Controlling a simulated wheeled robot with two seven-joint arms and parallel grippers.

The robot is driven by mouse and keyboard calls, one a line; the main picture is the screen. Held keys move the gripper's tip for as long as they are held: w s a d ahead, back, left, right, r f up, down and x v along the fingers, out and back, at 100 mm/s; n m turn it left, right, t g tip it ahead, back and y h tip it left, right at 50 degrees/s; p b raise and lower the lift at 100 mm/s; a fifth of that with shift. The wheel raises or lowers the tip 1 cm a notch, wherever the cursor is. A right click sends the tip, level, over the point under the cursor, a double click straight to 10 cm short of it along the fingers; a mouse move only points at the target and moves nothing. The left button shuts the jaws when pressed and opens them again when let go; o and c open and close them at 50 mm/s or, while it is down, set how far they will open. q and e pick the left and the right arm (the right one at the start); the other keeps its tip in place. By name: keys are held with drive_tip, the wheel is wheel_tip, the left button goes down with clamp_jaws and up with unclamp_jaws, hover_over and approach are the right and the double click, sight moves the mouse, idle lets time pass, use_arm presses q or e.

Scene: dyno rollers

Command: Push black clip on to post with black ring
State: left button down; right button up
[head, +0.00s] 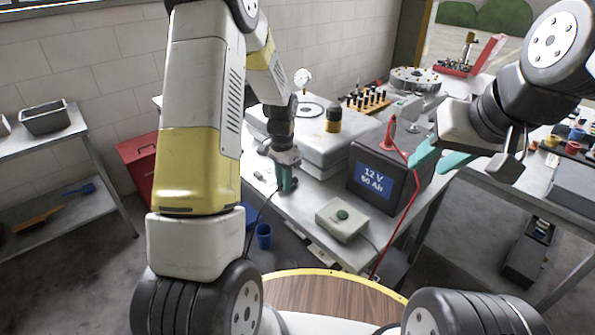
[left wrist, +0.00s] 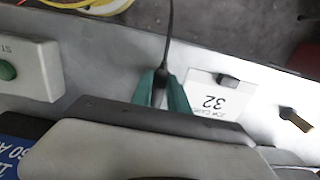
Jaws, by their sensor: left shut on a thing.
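The black clip (left wrist: 160,86) is mostly hidden between the teal fingers of my left gripper (left wrist: 162,92), which is shut on it; its black cable runs away from the fingertips. In the head view my left gripper (head: 286,180) is low over the bench, left of the battery (head: 376,178) and apart from it. A red clip (head: 389,134) stands on the battery top, with a red cable hanging down the front. I cannot make out the post with the black ring. My right gripper (head: 441,159) has its teal fingers apart, empty, at the battery's right side.
A grey box (head: 342,220) with a green button sits in front of the battery. A large pale case (head: 315,145) lies behind my left gripper. A job card (left wrist: 212,95) lies beside the left fingers. A rack of dark pegs (head: 367,101) stands farther back.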

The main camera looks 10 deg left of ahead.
use_arm(q)
drive_tip(key=shift+r, duration=3.45)
